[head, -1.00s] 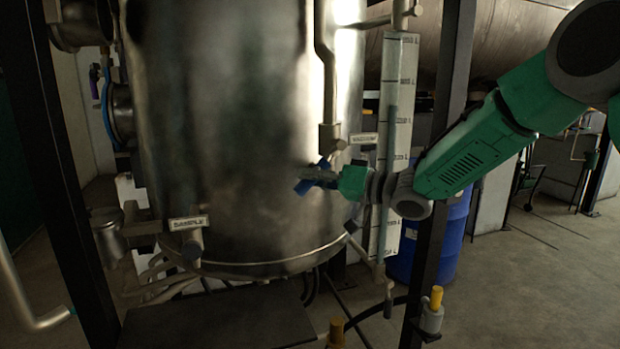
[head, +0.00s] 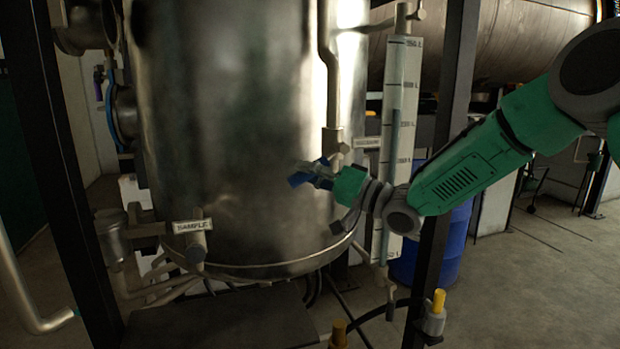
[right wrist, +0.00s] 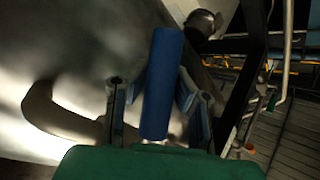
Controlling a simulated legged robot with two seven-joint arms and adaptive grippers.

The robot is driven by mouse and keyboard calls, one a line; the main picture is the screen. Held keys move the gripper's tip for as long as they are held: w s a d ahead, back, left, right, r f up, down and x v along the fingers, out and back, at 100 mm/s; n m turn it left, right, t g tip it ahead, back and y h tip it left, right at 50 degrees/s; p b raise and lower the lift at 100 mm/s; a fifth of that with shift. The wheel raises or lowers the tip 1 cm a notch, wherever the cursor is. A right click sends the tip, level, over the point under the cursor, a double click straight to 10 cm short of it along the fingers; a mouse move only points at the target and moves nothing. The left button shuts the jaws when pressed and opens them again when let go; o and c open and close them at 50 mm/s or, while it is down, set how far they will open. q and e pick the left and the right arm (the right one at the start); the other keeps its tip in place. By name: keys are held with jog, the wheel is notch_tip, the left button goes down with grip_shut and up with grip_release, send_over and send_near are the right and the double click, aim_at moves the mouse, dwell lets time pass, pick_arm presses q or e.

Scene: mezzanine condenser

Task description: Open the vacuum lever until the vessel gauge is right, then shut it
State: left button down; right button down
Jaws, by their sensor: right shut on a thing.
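The vacuum lever has a blue handle (head: 299,180), which sticks out in front of the steel vessel (head: 240,110), below a pipe valve (head: 333,142). A small label (head: 367,142) is beside that valve. My right gripper (head: 318,172) is shut on the blue handle and partly hides it. In the right wrist view the blue handle (right wrist: 162,85) stands between the two fingers (right wrist: 158,110). The vessel gauge (head: 402,110) is a tall white scale with a sight tube, right of the vessel. A darker column in the tube ends in its upper half; its exact reading is too small to tell. My left gripper is out of view.
A sample valve (head: 192,227) with a label is at the vessel's lower left. A dark post (head: 447,120) stands behind my right forearm, with a blue drum (head: 455,240) beyond it. A yellow-topped fitting (head: 437,300) is at lower right. Open floor lies to the right.

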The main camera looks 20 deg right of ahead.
jog(key=shift+a+r+m+t+b, duration=0.25)
jog(key=shift+r+m+t+b, duration=0.2)
jog(key=shift+r+m+t, duration=0.7)
jog(key=shift+a+r+m+t+b, duration=0.1)
jog(key=shift+r+m+t+b, duration=0.35)
jog(key=shift+m+t, duration=0.35)
jog(key=shift+a+r+m+t+b, duration=0.1)
jog(key=shift+r+m+t+b, duration=0.3)
jog(key=shift+m, duration=0.55)
jog(key=shift+r, duration=0.2)
jog(key=c, duration=1.3)
grip_release()
jog(key=shift+c, duration=0.2)
jog(key=shift+o, duration=0.2)
jog(key=shift+d+f, duration=0.1)
jog(key=shift+d, duration=0.05)
jog(key=shift+d, duration=0.1)
